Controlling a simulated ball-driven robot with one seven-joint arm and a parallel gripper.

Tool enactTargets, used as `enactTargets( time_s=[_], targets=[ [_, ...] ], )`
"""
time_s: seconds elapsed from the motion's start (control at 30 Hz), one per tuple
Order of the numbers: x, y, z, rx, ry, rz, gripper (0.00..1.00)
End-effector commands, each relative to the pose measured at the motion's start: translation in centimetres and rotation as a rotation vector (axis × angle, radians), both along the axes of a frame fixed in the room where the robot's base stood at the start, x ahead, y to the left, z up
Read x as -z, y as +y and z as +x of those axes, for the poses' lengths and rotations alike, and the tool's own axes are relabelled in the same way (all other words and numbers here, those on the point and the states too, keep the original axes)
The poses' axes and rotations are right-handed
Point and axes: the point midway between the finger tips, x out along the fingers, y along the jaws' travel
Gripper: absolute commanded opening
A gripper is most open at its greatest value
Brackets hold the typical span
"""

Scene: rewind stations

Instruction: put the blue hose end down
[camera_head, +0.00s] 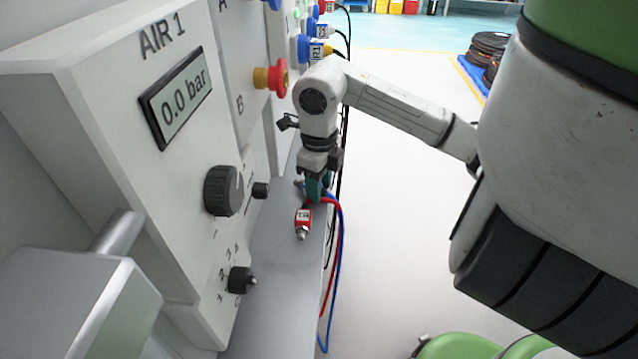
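My gripper (316,188) is low over the grey shelf in front of the panel, with its teal fingertips pointing down. The blue hose (340,235) runs up from the shelf's right edge to the fingertips. Its end is hidden at or behind them, so I cannot tell whether the fingers grip it or whether it touches the shelf. A red hose end (303,221) with a white label and metal tip lies on the shelf (285,290) just below the gripper in the picture. The red hose runs beside the blue one.
The panel with the AIR 1 display (177,97) reading 0.0 bar, a black knob (222,190) and a red button (278,78) rises close on the left. A metal block (80,300) stands at front left. The floor right of the shelf is open.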

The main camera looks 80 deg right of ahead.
Motion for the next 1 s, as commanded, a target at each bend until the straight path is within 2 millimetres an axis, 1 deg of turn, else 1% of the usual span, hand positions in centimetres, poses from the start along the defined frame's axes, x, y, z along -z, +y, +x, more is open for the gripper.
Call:
enactTargets(
  time_s=[0.03,0.17,0.43,0.57,0.67,0.9,1.0],
  targets=[
    [0.0,0.0,0.0,0.0,0.0,0.0,0.45],
    [0.0,0.0,0.0,0.0,0.0,0.0,0.57],
    [-0.2,0.0,0.0,0.0,0.0,0.001,0.58],
    [-0.9,0.0,0.0,0.0,0.0,-0.001,0.58],
    [-2.6,-0.1,0.0,-0.001,0.0,-0.004,0.58],
    [-7.7,-0.1,0.0,-0.002,0.0,-0.004,0.58],
    [-9.5,-0.1,0.0,-0.001,0.0,-0.004,0.58]
  ],
)
